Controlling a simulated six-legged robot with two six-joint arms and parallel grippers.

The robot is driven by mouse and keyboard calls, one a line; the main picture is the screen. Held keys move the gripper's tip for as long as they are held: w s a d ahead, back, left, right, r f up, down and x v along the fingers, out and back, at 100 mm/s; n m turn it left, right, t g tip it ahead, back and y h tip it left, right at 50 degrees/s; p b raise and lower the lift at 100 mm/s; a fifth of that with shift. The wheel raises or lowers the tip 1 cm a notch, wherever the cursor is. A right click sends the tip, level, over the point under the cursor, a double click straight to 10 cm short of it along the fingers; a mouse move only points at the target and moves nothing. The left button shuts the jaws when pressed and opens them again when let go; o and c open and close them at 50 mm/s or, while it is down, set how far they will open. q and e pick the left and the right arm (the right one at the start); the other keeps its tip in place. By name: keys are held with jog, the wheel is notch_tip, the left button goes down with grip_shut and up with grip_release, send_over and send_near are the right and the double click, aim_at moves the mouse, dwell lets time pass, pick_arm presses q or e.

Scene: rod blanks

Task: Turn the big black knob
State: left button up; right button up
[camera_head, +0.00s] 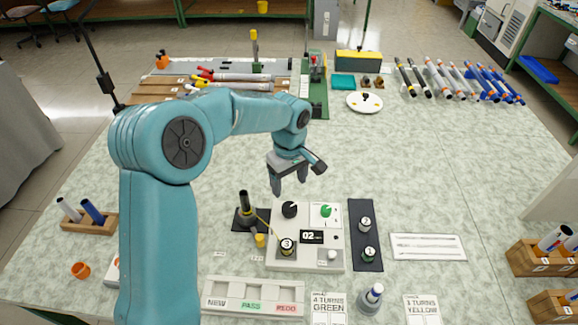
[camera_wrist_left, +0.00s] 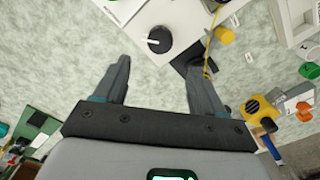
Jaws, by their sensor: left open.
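The big black knob (camera_head: 290,210) sits at the upper left of a white panel (camera_head: 280,261). In the left wrist view the knob (camera_wrist_left: 159,38) shows round and black with a white pointer mark. My left gripper (camera_head: 289,184) is open and empty. It points down, just behind the knob in the head view, and looks above the panel. In the left wrist view its fingers (camera_wrist_left: 159,64) are spread, and the knob appears beyond the tips, between their lines. No contact shows. My right gripper is out of view.
The panel also carries a green dial (camera_head: 326,211), a display (camera_head: 312,237) and a black-capped piece marked 3 (camera_head: 287,247). A black post (camera_head: 245,205) with a yellow cord stands left. A dark strip (camera_head: 364,238) with two numbered pieces lies right. The table's right middle is clear.

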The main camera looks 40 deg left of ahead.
pick_arm(q)
notch_tip(320, 180, up, 6)
jog(key=shift+f, duration=0.1)
dwell(0.5)
